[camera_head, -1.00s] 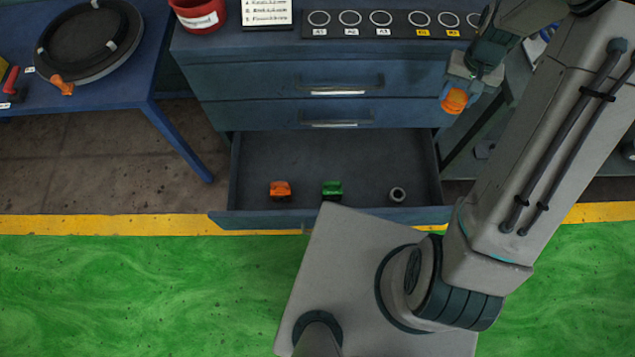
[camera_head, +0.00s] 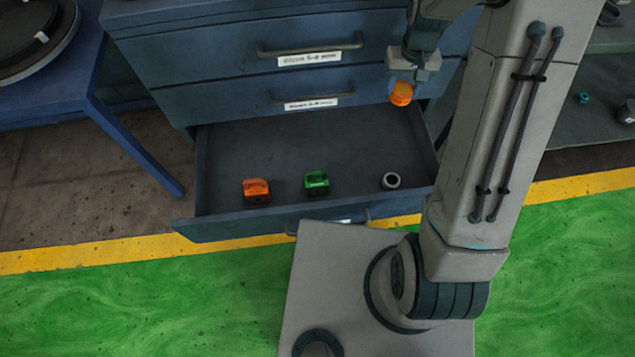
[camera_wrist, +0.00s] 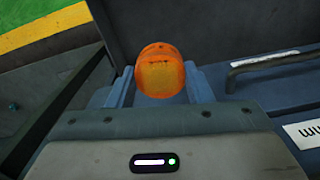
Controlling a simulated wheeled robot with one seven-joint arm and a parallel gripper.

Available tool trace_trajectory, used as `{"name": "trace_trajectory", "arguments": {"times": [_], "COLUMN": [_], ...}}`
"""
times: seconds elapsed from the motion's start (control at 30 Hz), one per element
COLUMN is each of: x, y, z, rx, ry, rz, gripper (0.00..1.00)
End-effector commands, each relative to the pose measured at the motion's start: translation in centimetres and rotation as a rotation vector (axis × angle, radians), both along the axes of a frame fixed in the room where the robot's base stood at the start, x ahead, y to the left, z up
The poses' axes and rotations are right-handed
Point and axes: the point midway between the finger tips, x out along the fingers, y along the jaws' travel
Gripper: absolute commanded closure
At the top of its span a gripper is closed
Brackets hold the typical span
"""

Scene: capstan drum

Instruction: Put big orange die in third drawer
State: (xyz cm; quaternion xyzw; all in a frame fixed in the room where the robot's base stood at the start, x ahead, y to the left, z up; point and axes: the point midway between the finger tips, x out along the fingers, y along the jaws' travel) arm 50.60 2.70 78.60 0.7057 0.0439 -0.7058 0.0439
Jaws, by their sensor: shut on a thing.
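My gripper (camera_head: 404,84) is shut on the big orange die (camera_head: 401,94). It holds the die in the air over the back right part of the open third drawer (camera_head: 335,128). In the wrist view the die (camera_wrist: 160,72) sits between the two fingers, with drawer fronts close to the right. Inside the drawer are an orange block (camera_head: 256,190), a green block (camera_head: 316,182) and a grey ring (camera_head: 390,181), all towards its front.
Two shut drawers with handles, the upper (camera_head: 310,45) and the lower (camera_head: 305,97), are above the open one. A blue table (camera_head: 70,105) stands at left, a grey shelf (camera_head: 590,95) at right. The drawer's middle and back floor is clear.

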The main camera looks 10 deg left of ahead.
Motion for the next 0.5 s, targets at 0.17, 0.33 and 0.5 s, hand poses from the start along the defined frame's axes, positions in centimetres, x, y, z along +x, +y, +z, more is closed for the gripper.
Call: {"name": "trace_trajectory", "arguments": {"times": [0.17,0.33,0.5], "x": [0.2,0.3,0.4], "y": [0.6,1.2,1.8], "z": [-5.0,-8.6,-12.2], "rx": [0.0,0.0,0.0], "ry": [-0.002,-0.001,-0.002], "rz": [0.03,0.056,0.085], "gripper": [0.96,0.96,0.96]}}
